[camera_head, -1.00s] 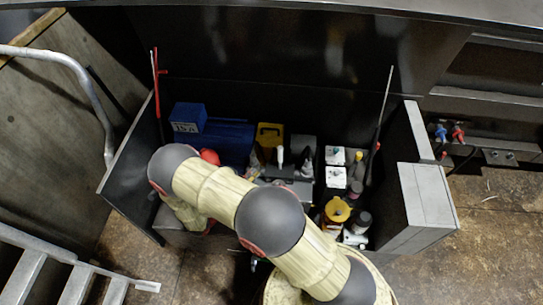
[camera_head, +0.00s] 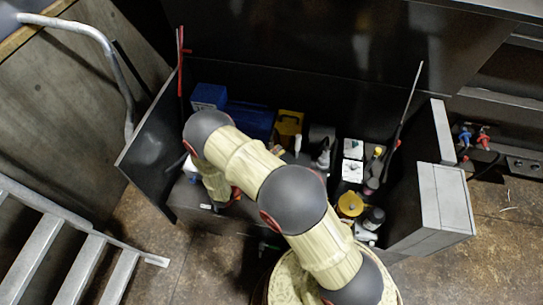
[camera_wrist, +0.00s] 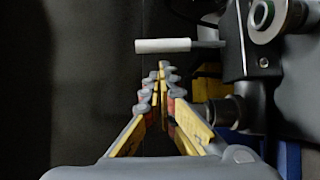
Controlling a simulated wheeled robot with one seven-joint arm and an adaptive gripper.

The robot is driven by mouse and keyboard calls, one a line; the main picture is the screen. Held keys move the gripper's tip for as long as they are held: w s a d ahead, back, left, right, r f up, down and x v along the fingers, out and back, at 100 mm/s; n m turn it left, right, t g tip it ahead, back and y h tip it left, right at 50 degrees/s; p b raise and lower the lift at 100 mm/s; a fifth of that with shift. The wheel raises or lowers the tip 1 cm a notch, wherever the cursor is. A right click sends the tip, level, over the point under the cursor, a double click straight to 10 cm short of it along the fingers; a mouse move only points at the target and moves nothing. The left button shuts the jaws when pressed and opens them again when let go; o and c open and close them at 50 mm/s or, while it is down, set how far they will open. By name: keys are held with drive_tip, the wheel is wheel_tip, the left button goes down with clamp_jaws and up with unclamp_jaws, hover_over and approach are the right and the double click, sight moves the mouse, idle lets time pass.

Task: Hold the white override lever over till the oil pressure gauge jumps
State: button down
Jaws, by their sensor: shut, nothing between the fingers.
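A white lever handle (camera_wrist: 165,45) lies level across the upper middle of the wrist view, its right end joined to a dark metal block. A small upright white handle (camera_head: 298,144) in the head view may be the same lever. My gripper (camera_wrist: 161,66) is shut and empty. In the wrist view its fingertips appear just below the white handle; I cannot tell whether they touch. In the head view my arm hides the gripper. Two white square-faced units (camera_head: 352,171) stand right of the middle there; whether one is the oil pressure gauge is too small to tell.
Dark side panels (camera_head: 150,150) and a grey cabinet door (camera_head: 445,210) flank the open compartment. A blue box (camera_head: 208,96), a yellow part (camera_head: 288,127) and a yellow cap (camera_head: 350,204) stand inside. A metal block with a round fitting (camera_wrist: 265,15) crowds the wrist view's right; its left is clear.

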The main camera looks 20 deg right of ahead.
sight(298, 147)
drive_tip(key=shift+b+x, duration=0.3)
drive_tip(key=shift+x, duration=2.3)
drive_tip(key=shift+s, duration=0.1)
drive_tip(key=shift+s+d+r+m, duration=0.15)
drive_tip(key=shift+d+m, duration=0.1)
drive_tip(key=shift+m, duration=0.05)
drive_tip(key=shift+s+d+r+y+p, duration=0.15)
drive_tip(key=shift+d+y+p, duration=0.15)
drive_tip(key=shift+y, duration=0.1)
drive_tip(key=shift+s+d+r+m+y, duration=0.1)
drive_tip(key=shift+s+d+m+y, duration=0.55)
drive_tip(key=shift+d+m, duration=0.3)
drive_tip(key=shift+s+d+r+m+y, duration=0.1)
drive_tip(key=shift+s+d+m+y, duration=0.55)
drive_tip(key=shift+d+m, duration=0.25)
idle(2.8)
